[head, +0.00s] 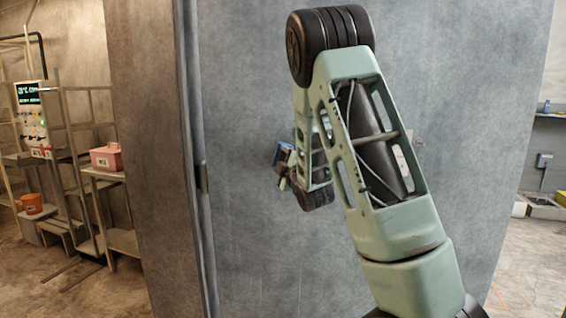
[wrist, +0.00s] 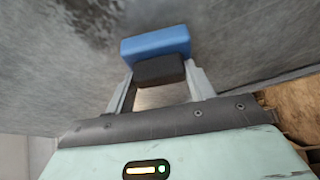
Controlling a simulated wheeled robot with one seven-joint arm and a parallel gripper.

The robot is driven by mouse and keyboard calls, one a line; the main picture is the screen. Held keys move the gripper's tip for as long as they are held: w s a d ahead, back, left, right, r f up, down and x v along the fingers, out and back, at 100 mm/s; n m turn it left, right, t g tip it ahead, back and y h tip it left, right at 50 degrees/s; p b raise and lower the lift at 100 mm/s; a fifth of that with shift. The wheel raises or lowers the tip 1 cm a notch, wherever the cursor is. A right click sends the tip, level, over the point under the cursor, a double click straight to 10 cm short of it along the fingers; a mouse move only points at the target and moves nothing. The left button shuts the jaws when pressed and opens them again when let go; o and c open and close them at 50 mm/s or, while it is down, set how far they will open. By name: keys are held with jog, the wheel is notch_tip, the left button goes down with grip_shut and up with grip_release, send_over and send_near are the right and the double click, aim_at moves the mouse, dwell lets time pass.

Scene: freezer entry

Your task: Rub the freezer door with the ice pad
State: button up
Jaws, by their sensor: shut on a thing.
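The ice pad, a blue block (wrist: 155,43) with a dark part (wrist: 158,70) on my side, is held by my gripper (wrist: 158,78). The two fingers close on the dark part from both sides. In the head view the blue pad (head: 279,153) shows small at the gripper (head: 284,168), in front of the grey freezer door (head: 250,230). The pad is at or very near the door; I cannot tell if it touches. In the wrist view the door (wrist: 60,80) has a dark, wet-looking patch (wrist: 95,20) near the pad. My arm hides part of the door.
Shelving on the left holds a pink box (head: 106,157), with an orange bucket (head: 32,204) lower down. A control panel with a lit display (head: 28,93) stands behind. On the right are a shelf (head: 548,115) and a basin (head: 545,205). Open floor (head: 525,270) shows at right.

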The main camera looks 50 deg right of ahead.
jog(key=shift+w+d, duration=0.45)
jog(key=shift+d, duration=0.1)
dwell(0.4)
jog(key=shift+s, duration=0.1)
jog(key=s+d+b, duration=0.3)
jog(key=s+d, duration=0.1)
jog(key=s, duration=0.1)
jog(key=shift+d+b, duration=0.25)
jog(key=shift+b, duration=0.05)
dwell(0.4)
jog(key=shift+s+d+r+b, duration=0.95)
jog(key=shift+s+d+b, duration=1.05)
jog(key=shift+s+d, duration=1.5)
jog(key=shift+w+a+f+b, duration=0.1)
jog(key=shift+w+a+b, duration=1.55)
jog(key=shift+w+a, duration=1.1)
jog(key=shift+w+a+f+b, duration=0.1)
jog(key=shift+w+a+b, duration=1.5)
jog(key=shift+w+a, duration=1.1)
jog(key=shift+w+a+r, duration=0.15)
jog(key=shift+w+a, duration=0.15)
jog(key=shift+w, duration=0.4)
